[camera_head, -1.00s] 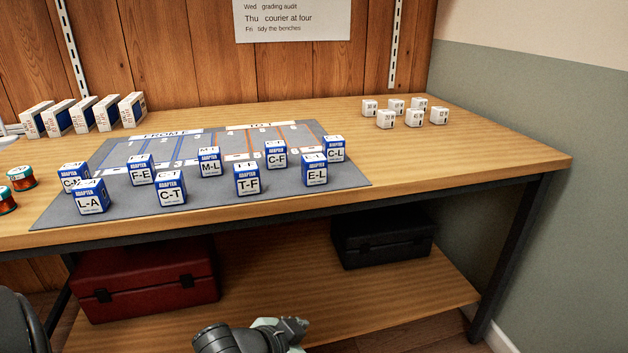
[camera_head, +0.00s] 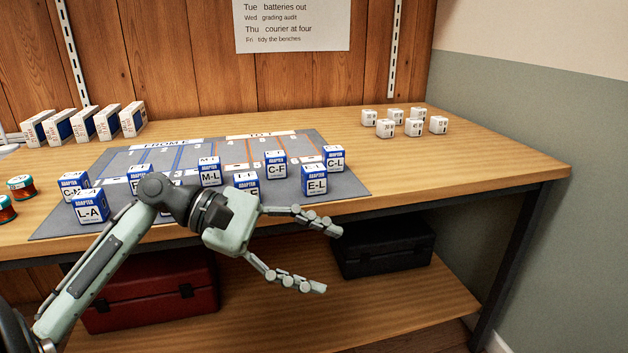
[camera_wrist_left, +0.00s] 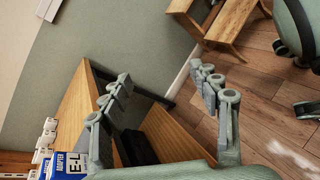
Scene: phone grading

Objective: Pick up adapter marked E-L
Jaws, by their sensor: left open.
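The adapter marked E-L (camera_head: 315,181) is a small blue and white box standing near the front right corner of the grey mat (camera_head: 345,187). It also shows at the lower left of the left wrist view (camera_wrist_left: 68,164), beside one finger. My left gripper (camera_head: 333,260) is open and empty, in front of the bench edge, below and slightly right of the E-L box and apart from it. Adapters C-F (camera_head: 275,165) and C-L (camera_head: 335,158) stand behind E-L. My left arm hides most of T-F and C-T. My right gripper is not in view.
Adapters L-A (camera_head: 90,207) and M-L (camera_head: 210,171) stand on the mat among others. Several white cubes (camera_head: 414,128) sit at the back right of the bench. A black case (camera_head: 390,247) and a red case (camera_head: 150,290) lie on the lower shelf.

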